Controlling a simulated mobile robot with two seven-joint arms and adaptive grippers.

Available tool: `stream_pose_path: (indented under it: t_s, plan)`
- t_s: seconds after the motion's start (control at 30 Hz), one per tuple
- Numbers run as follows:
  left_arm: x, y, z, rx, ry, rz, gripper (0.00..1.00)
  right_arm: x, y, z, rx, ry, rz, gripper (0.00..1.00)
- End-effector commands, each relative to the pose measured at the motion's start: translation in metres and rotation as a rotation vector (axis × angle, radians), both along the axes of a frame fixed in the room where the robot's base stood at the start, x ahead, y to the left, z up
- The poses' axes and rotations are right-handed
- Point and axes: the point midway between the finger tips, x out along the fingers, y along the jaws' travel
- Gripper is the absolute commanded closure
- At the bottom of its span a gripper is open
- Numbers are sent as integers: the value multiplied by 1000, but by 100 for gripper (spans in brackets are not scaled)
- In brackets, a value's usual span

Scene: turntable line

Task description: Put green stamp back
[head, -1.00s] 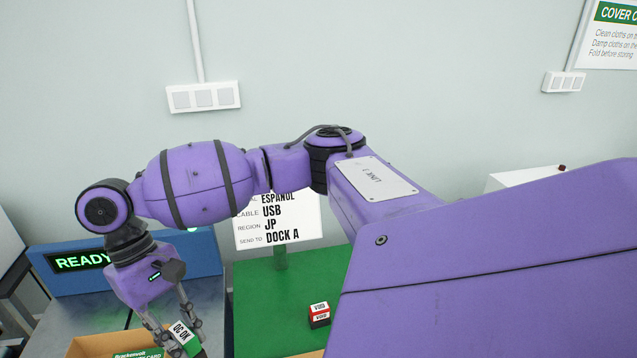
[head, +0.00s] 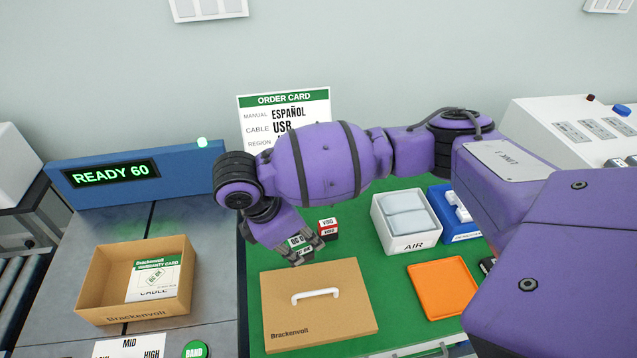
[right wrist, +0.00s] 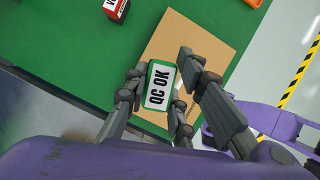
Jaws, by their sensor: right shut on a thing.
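The green stamp (head: 296,241), labelled QC OK, is between the fingers of my right gripper (head: 306,255). In the right wrist view the stamp's white and green label (right wrist: 160,86) faces the camera, with the dark fingers (right wrist: 160,78) closed on both sides of it. My left gripper is not in view.
An open cardboard box (head: 88,290) with a warranty card (head: 152,280) stands on the left. The brown lid (head: 325,325) with a white handle lies on the mat. An AIR bin (head: 411,246), a blue bin (head: 462,238) and an orange tray (head: 442,289) stand to the right.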

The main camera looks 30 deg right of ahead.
Motion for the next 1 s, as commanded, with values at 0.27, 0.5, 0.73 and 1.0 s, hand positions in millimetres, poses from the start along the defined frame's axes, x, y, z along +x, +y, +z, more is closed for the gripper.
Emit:
stream_pose_path:
  t_s: [0.27,0.5,0.73,1.0]
  plan:
    - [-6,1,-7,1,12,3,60,28,2,-17,-2,1,114,94]
    - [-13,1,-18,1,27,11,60,89,0,-44,0,2,112,94]
    - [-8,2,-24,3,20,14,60,125,-3,-85,0,2,114,94]
    - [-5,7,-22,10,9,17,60,141,-3,-100,0,-2,115,94]
